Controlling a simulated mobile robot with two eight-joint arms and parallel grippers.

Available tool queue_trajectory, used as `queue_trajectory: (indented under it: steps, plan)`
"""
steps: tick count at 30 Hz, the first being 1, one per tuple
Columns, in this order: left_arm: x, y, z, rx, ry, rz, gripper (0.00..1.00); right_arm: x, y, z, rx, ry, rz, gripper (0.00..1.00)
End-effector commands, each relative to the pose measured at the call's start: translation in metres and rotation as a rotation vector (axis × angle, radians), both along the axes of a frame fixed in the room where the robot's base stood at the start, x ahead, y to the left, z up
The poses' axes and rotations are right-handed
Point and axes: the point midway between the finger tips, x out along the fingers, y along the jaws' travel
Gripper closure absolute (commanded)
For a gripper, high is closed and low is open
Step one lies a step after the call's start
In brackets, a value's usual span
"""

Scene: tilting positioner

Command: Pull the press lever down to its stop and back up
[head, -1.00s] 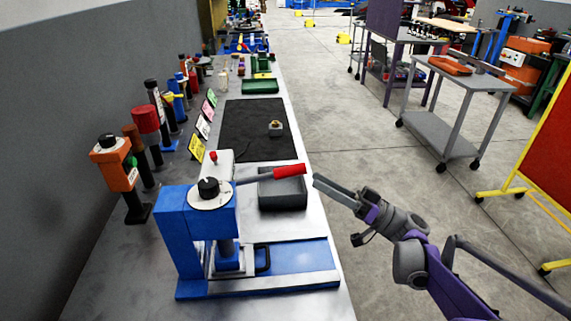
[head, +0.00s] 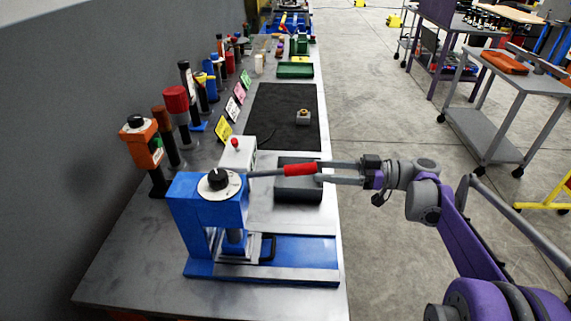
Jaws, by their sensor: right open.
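The blue press (head: 187,224) stands on the near part of the bench, with a round white dial and black knob on top. Its lever (head: 265,173) sticks out to the right, roughly level, and ends in a red grip (head: 300,170). My right gripper (head: 326,171) points left at the red grip. Its open fingers reach the grip's right end, and I cannot tell whether they touch it. My left gripper is not in view.
A grey bin (head: 298,190) sits on the bench under the lever grip. A black mat (head: 284,112) with a small block (head: 303,117) lies behind it. Several tools stand along the wall at left. The aisle floor at right is clear up to a grey cart (head: 520,83).

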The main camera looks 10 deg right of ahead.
Motion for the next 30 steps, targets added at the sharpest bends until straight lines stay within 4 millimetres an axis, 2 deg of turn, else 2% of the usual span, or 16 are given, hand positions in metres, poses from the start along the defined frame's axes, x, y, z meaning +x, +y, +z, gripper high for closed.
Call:
queue_trajectory:
  steps: [6, 13, 18, 26, 27, 30]
  plan:
    - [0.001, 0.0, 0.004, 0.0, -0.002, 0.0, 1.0, 0.009, 0.043, 0.001, 0.002, 0.0, 0.004, 0.36]
    - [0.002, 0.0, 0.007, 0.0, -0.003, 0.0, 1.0, 0.018, 0.077, 0.001, 0.002, -0.001, 0.002, 0.36]
    - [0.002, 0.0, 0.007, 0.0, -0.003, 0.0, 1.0, 0.021, 0.088, 0.001, 0.002, 0.0, 0.001, 0.36]
    - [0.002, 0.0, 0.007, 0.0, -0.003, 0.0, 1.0, 0.021, 0.089, 0.0, 0.002, 0.0, -0.001, 0.36]
    - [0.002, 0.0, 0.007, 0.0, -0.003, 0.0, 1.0, 0.021, 0.089, 0.0, 0.002, 0.0, -0.001, 0.37]
    - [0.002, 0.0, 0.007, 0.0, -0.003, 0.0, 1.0, 0.021, 0.089, 0.0, 0.002, 0.0, -0.001, 0.55]
